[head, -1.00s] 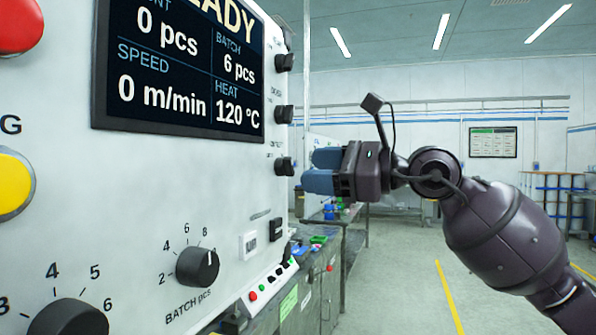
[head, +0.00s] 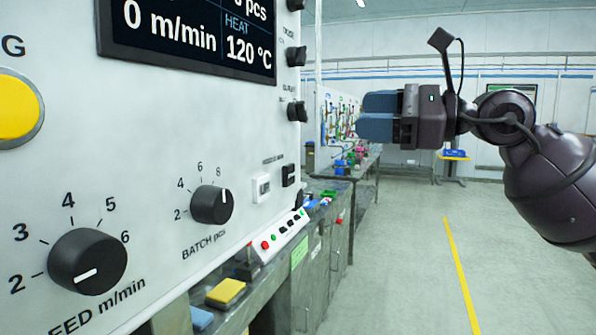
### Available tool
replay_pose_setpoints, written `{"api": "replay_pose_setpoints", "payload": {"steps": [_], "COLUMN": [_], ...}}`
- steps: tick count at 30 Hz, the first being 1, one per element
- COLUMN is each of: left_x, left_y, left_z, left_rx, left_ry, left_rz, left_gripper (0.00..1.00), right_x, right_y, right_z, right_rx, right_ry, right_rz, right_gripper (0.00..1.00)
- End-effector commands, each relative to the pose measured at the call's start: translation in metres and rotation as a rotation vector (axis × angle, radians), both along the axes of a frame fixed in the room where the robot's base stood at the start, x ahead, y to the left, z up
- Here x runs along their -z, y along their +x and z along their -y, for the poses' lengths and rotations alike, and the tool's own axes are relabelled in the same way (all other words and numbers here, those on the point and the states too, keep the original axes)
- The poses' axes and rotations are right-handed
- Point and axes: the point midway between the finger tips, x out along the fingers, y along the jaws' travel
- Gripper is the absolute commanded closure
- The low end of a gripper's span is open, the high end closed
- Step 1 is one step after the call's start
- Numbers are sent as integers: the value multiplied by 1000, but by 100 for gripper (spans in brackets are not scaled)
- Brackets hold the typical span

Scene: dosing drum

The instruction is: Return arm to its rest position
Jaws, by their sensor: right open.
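My right gripper (head: 367,114) is in the upper right of the head view, its arm coming in from the right edge. Its two blue-grey fingers point left towards the control panel (head: 150,130). The gripper is open with nothing seen between the fingers. It is clear of the panel, with a visible gap to the panel's right edge. My left gripper is out of view.
The panel carries a display (head: 190,35), a yellow button (head: 15,110), a feed knob (head: 87,262) and a batch knob (head: 211,205). Benches (head: 320,260) with small items run behind it. Open floor (head: 400,270) with a yellow line lies to the right.

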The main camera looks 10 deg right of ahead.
Motion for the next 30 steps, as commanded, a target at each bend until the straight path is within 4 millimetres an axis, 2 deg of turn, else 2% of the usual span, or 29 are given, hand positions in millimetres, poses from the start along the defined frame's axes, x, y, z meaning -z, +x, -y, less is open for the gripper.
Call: {"api": "replay_pose_setpoints", "payload": {"steps": [5, 9, 12, 16, 20, 23, 27, 29, 30], "left_x": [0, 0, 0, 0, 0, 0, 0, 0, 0], "left_y": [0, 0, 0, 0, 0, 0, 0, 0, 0], "left_z": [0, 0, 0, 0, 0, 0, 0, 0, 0], "left_rx": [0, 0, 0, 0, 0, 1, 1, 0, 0], "left_ry": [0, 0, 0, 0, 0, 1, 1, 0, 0], "left_rz": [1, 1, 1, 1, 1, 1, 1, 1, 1], "left_gripper": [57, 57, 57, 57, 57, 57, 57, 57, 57], "right_x": [-14, -39, -51, -37, 6, 55, 135, 172, 196], "right_y": [-4, -17, -22, -11, 14, 35, 57, 61, 63], "right_z": [-2, -6, -8, -2, 12, 26, 44, 50, 53], "right_rx": [-31, -148, -250, -349, -408, -414, -375, -347, -325], "right_ry": [122, 369, 566, 834, 1145, 1384, 1700, 1824, 1903], "right_rz": [-32, -130, -234, -431, -688, -883, -1125, -1213, -1268], "right_gripper": [43, 43, 43, 43, 43, 43, 43, 43, 43]}}
